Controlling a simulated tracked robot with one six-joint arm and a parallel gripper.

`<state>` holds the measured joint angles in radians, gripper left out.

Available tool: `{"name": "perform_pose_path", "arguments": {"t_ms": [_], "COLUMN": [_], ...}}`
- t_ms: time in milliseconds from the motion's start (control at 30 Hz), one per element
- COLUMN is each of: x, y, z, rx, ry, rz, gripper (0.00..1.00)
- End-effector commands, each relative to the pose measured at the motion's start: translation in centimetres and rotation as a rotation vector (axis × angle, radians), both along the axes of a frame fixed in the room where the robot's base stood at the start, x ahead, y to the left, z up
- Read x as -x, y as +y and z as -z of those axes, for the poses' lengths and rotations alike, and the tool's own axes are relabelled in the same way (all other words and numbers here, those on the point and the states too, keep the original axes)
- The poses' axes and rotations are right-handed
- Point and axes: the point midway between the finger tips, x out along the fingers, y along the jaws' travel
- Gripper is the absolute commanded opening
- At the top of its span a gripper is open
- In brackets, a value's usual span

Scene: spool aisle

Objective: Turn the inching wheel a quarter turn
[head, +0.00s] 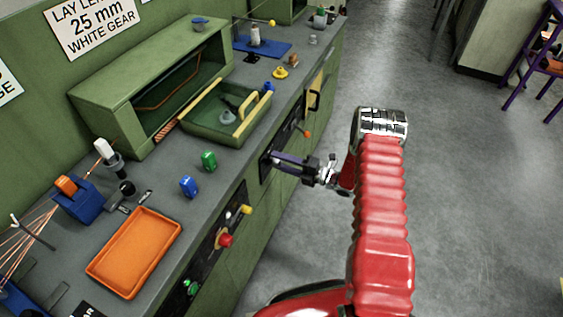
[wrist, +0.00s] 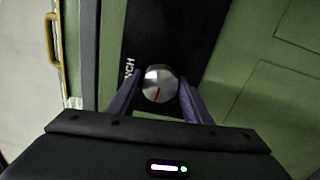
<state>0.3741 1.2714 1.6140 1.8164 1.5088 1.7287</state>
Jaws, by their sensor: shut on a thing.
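The inching wheel (wrist: 158,84) is a small silver round knob with a red mark line, on a black panel in the front of the bench. In the wrist view the red line points down, slightly to the left. My gripper (wrist: 158,92) has one purple finger on each side of the knob and is shut on it. In the head view my gripper (head: 277,158) reaches the black panel on the bench front from the right.
The black panel (wrist: 178,30) carries partly hidden lettering. Nearer are a red button (head: 226,240) and a green button (head: 193,288). The grey floor (head: 460,180) at right is clear.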

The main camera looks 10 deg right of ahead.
Motion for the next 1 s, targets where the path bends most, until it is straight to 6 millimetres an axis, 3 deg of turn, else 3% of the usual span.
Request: {"name": "perform_pose_path", "arguments": {"t_ms": [200, 233, 500, 800, 1000], "x": [0.0, 0.0, 0.0, 0.1, 1.1], "y": [0.1, 0.1, 0.0, -0.2, -1.6], "z": [0.3, 0.3, 0.2, 0.1, 0.1], "rx": [0.004, 0.004, 0.003, 0.002, 0.002], "ry": [0.004, 0.004, 0.002, 0.0, 0.0], "rz": [0.001, 0.001, 0.001, 0.002, 0.003], "gripper": [0.22, 0.45, 0.63, 0.63, 0.63]}}
